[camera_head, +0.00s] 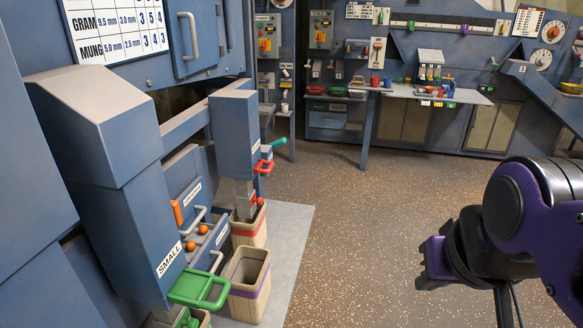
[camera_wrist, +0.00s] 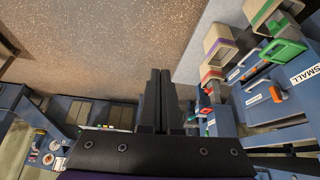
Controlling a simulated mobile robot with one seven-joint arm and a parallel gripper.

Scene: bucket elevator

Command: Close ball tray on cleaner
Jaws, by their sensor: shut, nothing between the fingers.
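The cleaner (camera_head: 118,190) is the tall blue machine on the left of the head view, with a "SMALL" label on its chute. Between its two chutes are blue tray fronts with grey bar handles (camera_head: 194,221). Two orange balls (camera_head: 190,246) show at a tray there; how far the tray stands out is hard to tell. The wrist view shows this front at the right, with an orange piece (camera_wrist: 278,93) and grey handles. My gripper (camera_wrist: 161,75) is shut and empty, its black fingers side by side over the floor, apart from the machine. In the head view my arm is at the right.
Green (camera_head: 199,287) and red (camera_head: 264,167) handles stick out from the chutes. Beige bins (camera_head: 247,283) stand below on a grey floor plate (camera_head: 292,240). The speckled floor (camera_head: 355,230) between machine and arm is clear. A workbench (camera_head: 430,96) stands along the back.

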